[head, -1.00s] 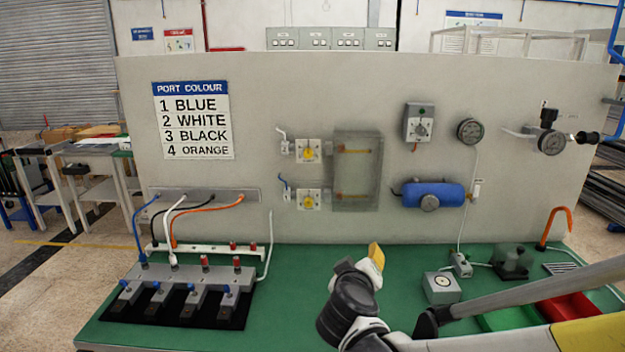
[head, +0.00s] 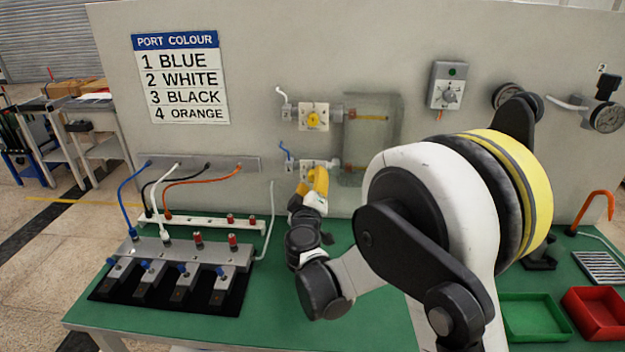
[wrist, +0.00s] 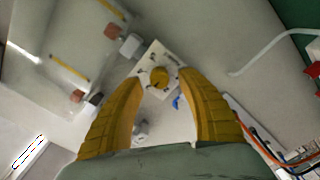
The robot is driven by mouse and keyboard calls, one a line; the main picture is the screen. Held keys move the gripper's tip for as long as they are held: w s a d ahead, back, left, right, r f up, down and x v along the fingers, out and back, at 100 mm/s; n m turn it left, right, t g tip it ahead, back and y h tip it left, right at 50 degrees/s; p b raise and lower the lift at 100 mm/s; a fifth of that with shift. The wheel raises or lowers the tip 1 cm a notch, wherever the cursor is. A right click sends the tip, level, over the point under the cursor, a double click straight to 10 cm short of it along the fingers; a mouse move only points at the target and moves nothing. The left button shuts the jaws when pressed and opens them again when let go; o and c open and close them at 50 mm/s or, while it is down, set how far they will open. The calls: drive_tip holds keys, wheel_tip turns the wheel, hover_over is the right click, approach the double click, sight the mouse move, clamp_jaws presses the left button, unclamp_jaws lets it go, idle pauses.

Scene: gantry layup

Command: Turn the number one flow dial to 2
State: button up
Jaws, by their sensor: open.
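Two flow dials stand one above the other on the grey panel. The upper dial (head: 312,119) is a yellow knob on a white plate with a white tube at its left. The lower dial's white plate (head: 311,165) has a blue tube at its left, and my gripper hides its knob in the head view. The wrist view shows a yellow knob (wrist: 159,77) on a white plate, with a blue piece beside it. My gripper (head: 318,180) is open in front of the lower dial. In the wrist view its yellow fingers (wrist: 160,80) spread either side of the knob, apparently not touching. The knob's setting is too small to read.
The port colour sign (head: 182,78) lists 1 blue, 2 white, 3 black, 4 orange. A clear box (head: 373,125) stands right of the dials. A grey switch box (head: 448,86) is further right. The hose manifold (head: 180,258) lies on the green bench at left.

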drive_tip(key=shift+w, duration=1.1)
drive_tip(key=shift+c, duration=0.5)
clamp_jaws()
drive_tip(key=shift+n, duration=0.4)
drive_tip(key=n+b, duration=0.1)
drive_tip(key=n, duration=0.4)
drive_tip(key=n+b, duration=0.1)
drive_tip(key=n, duration=0.5)
drive_tip(key=shift+f, duration=0.1)
